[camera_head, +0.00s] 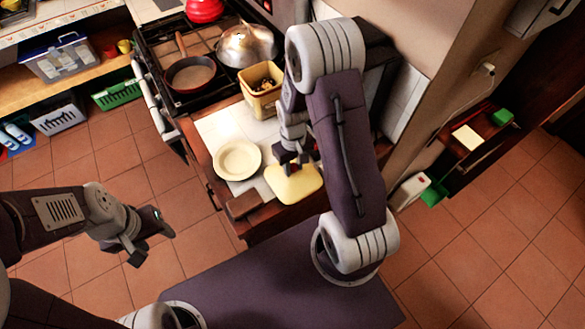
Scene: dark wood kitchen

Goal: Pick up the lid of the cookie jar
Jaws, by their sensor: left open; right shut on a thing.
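The cookie jar (260,106) is a square, pale yellow container on the white tiled counter, and its open top shows dark contents. Its lid (296,187) is a pale yellow, rounded square apart from the jar, near the counter's front edge. My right gripper (292,170) is shut on the lid from above, gripping around its middle; my fingers partly hide that spot. I cannot tell how far the lid is above the counter. My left gripper (143,243) is open and empty over the tiled floor at the left.
A cream plate (237,160) lies left of the lid, with a brown wooden block (243,204) at the counter edge. The stove (170,50) behind holds a frying pan (190,74) and a shiny metal pot (246,46). My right arm hides the counter's right part.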

